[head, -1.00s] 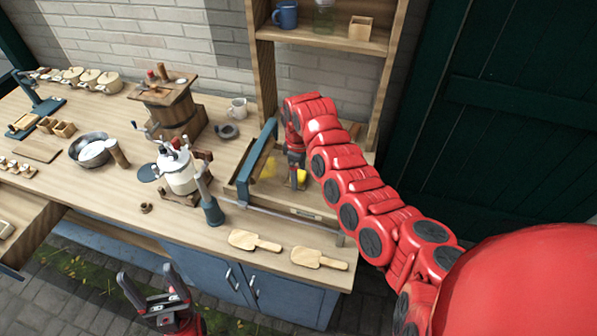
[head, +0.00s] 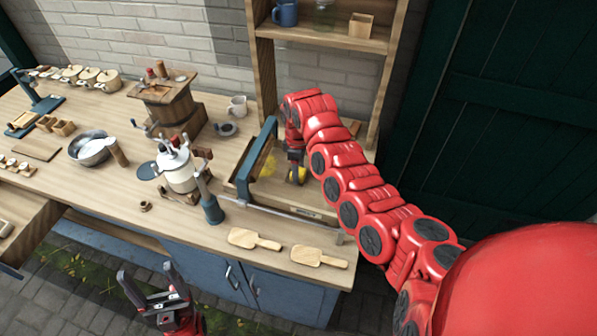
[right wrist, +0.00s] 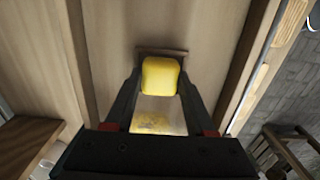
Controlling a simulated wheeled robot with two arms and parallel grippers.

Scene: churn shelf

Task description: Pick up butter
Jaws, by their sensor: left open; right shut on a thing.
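The butter (head: 301,174) is a small yellow block at the wooden tray-like worker (head: 290,207) on the counter. In the head view the fingers partly cover it. In the right wrist view the butter (right wrist: 160,76) sits between the fingertips, and both fingers touch its sides. My right gripper (head: 296,168) is shut on it, reaching down from above. I cannot tell whether the butter is clear of the surface. My left gripper (head: 155,290) is open and empty, low in front of the blue cabinet, far from the butter.
A blue upright frame (head: 256,160) stands just left of my right gripper. A wooden shelf (head: 325,38) rises behind. Two wooden paddles (head: 255,240) lie at the counter's front edge. A white churn (head: 180,170) and a metal bowl (head: 92,150) stand further left.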

